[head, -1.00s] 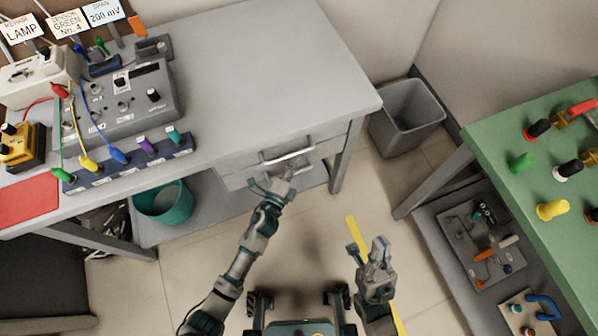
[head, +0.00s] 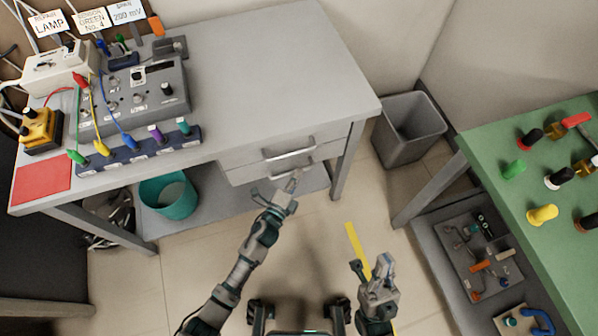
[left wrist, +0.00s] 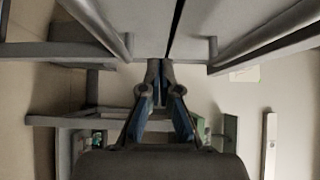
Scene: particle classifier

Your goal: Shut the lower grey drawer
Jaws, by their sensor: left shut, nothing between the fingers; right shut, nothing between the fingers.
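The lower grey drawer (head: 243,177) is under the right end of the grey bench, below the upper drawer (head: 255,158). Each has a metal bar handle, the upper one (head: 290,153) plain to see; my left gripper partly covers the lower one. My left gripper (head: 293,182) is shut and empty, with its tips at the lower drawer's front near the handle. In the left wrist view its shut fingers (left wrist: 158,72) are close to the grey fronts, beside a dark gap; contact cannot be told. My right gripper (head: 384,264) is shut and empty over the floor, well away from the drawers.
The bench leg (head: 347,160) stands right of the drawers, with a grey bin (head: 410,130) beyond it. A teal bucket (head: 168,196) sits on the lower shelf at left. A green table (head: 530,170) is at right.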

